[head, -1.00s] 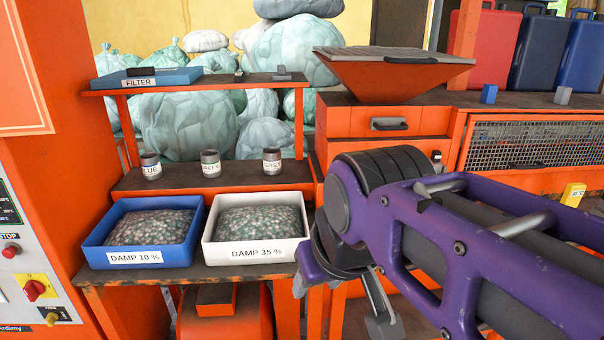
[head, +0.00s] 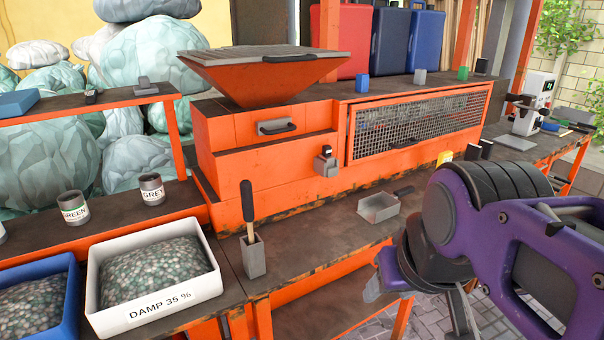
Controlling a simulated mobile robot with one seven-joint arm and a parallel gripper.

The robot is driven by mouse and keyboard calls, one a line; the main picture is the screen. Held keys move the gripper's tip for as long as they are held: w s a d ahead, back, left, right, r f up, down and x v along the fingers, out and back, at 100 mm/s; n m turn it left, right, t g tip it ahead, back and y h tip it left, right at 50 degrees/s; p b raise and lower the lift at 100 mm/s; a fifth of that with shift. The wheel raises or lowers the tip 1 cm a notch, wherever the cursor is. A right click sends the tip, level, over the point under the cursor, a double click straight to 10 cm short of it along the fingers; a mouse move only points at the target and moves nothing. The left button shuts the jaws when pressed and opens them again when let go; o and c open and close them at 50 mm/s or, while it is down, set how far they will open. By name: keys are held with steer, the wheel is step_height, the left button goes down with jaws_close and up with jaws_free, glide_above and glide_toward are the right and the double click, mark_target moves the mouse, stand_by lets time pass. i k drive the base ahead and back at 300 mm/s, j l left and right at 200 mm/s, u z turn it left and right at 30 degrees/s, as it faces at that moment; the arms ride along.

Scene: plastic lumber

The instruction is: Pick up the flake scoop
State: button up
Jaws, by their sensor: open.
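The flake scoop is most likely the grey square metal pan (head: 378,208) with a black handle, lying on the dark bench top right of centre. Its handle points up and to the right. My gripper (head: 418,305) hangs at the lower right, in front of the bench's edge, below and to the right of the scoop in the picture. Its grey fingers are apart and nothing shows between them. My purple arm covers part of the bench to the right of the scoop.
A grey holder (head: 254,257) with a black-handled tool stands left of the scoop. A white bin of flakes (head: 222,279) is at the lower left. The orange machine (head: 225,130) with a hopper rises behind. The bench between holder and scoop is clear.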

mark_target(375, 209)
steer(key=z, duration=0.45)
steer(key=u, duration=2.35)
steer(key=z, duration=2.35)
steer(key=i+l+u, duration=0.1)
steer(key=u, duration=0.45)
steer(key=i+l+u, duration=0.25)
steer(key=l+u, duration=0.3)
steer(key=l, duration=0.15)
